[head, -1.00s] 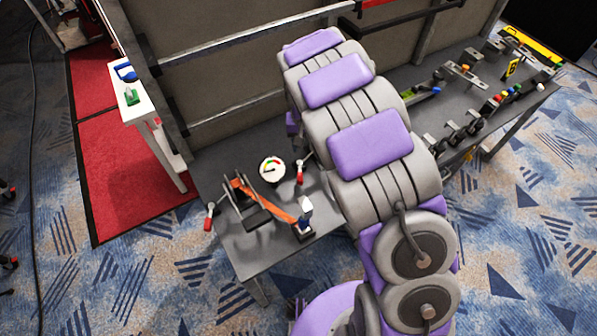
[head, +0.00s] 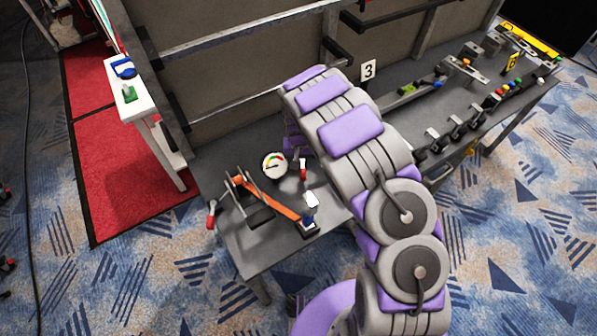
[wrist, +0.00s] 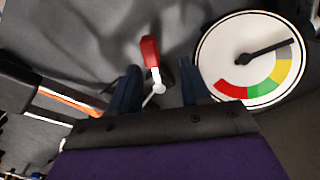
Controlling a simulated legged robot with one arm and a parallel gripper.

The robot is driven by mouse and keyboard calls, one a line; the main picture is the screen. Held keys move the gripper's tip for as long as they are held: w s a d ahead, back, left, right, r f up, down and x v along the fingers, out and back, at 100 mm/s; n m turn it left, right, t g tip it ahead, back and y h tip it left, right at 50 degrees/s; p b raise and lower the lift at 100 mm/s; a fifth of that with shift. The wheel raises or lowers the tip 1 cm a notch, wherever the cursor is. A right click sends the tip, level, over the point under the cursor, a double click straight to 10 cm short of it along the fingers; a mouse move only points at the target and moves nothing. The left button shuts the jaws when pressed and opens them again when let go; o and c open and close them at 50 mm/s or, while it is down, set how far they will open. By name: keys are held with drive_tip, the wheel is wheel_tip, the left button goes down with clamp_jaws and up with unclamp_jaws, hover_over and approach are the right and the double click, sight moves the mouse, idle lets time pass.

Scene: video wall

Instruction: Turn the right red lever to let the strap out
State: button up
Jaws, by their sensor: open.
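The right red lever (head: 303,171) stands on the grey table just right of the round gauge (head: 274,165). In the wrist view its red handle (wrist: 150,52) points up, with a pale shaft below. My gripper (wrist: 160,72) is open, its two dark fingers on either side of the lever; I cannot tell whether they touch it. In the head view my arm hides the gripper. The orange strap (head: 270,203) runs taut over a dark frame left of the lever. It shows in part at the wrist view's left edge (wrist: 68,101). The gauge needle points past yellow to grey.
A second red lever (head: 210,216) is at the table's left edge. A blue-and-white piece (head: 309,216) sits at the strap's near end. A beige panel (head: 235,60) stands behind the table (head: 258,252). More fittings line the right side (head: 468,125).

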sight(303, 172)
drive_tip(key=d+f, duration=0.1)
drive_tip(key=f, duration=0.2)
drive_tip(key=d+f, duration=0.1)
drive_tip(key=shift+d+f+b, duration=0.3)
drive_tip(key=shift+f+b, duration=0.05)
drive_tip(key=shift+s+a+f, duration=0.1)
drive_tip(key=shift+a+f, duration=0.25)
drive_tip(key=shift+a, duration=0.55)
drive_tip(key=shift+d, duration=0.35)
drive_tip(key=c, duration=0.3)
drive_tip(key=shift+a, duration=0.1)
clamp_jaws()
